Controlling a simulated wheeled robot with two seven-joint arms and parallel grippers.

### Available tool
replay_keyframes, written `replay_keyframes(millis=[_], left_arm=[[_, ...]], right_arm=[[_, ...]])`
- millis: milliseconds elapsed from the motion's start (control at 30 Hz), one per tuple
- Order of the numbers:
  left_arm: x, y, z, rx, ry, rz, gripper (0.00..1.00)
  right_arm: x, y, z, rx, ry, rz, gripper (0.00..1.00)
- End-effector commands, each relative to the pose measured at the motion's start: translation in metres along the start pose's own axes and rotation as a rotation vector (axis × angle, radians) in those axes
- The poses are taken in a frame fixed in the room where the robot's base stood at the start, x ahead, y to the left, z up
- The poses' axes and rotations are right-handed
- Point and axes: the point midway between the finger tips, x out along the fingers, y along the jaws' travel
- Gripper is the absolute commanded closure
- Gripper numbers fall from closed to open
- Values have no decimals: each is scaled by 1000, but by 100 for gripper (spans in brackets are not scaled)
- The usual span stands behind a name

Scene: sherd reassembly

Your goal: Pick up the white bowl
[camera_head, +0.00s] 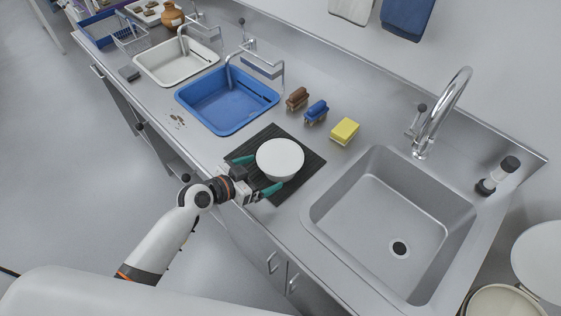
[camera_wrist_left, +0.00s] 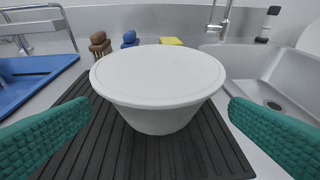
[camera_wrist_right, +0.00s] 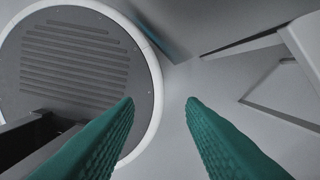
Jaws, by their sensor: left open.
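The white bowl (camera_head: 280,158) sits with its wide side up on a black ribbed mat (camera_head: 309,170) on the counter. In the left wrist view the bowl (camera_wrist_left: 158,80) is centred and tapers down to the mat. My left gripper (camera_head: 257,174) is open at the bowl's near side, its green fingers spread to either side of it. In the left wrist view the left gripper (camera_wrist_left: 160,108) shows a gap between each fingertip and the bowl. My right gripper (camera_wrist_right: 160,101) is open with nothing between its fingers; it is not seen in the head view.
A blue basin (camera_head: 228,105) lies left of the mat, and a steel sink (camera_head: 340,208) lies right. Behind the mat stand a brown brush (camera_head: 297,99), a blue brush (camera_head: 316,111) and a yellow sponge (camera_head: 344,131). A tall faucet (camera_head: 442,110) rises behind the sink.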

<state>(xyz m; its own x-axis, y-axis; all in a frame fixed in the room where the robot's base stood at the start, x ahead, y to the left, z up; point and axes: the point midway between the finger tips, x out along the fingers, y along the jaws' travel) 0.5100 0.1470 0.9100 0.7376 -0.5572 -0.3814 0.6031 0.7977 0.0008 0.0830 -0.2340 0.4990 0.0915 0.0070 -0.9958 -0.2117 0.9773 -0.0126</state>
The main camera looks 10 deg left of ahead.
Motion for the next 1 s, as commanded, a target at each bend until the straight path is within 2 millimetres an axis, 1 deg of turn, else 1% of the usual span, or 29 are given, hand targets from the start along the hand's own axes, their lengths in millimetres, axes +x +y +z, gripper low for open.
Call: replay_keyframes(millis=[33, 100, 267, 467, 600, 700, 900, 933, 1000], left_arm=[[6, 0, 2, -2, -1, 0, 0], [11, 0, 0, -1, 1, 0, 0], [21, 0, 2, -1, 1, -1, 0], [46, 1, 4, -3, 0, -1, 0], [62, 2, 1, -1, 1, 0, 0], [66, 1, 0, 1, 2, -1, 0], [66, 1, 0, 1, 2, -1, 0], [66, 1, 0, 1, 2, -1, 2], [66, 1, 0, 1, 2, -1, 13]], right_arm=[[-3, 0, 0, 0, 0, 0, 64], [-3, 0, 0, 0, 0, 0, 64], [-7, 0, 1, 0, 0, 0, 64], [-18, -1, 2, 0, 0, -1, 64], [-18, -2, 1, -1, 0, -2, 64], [-18, -3, 1, -2, 1, -4, 64], [-18, -4, 1, -3, 1, -4, 64], [-18, -4, 1, -2, 1, -4, 64], [-18, -4, 1, -2, 1, -4, 64]])
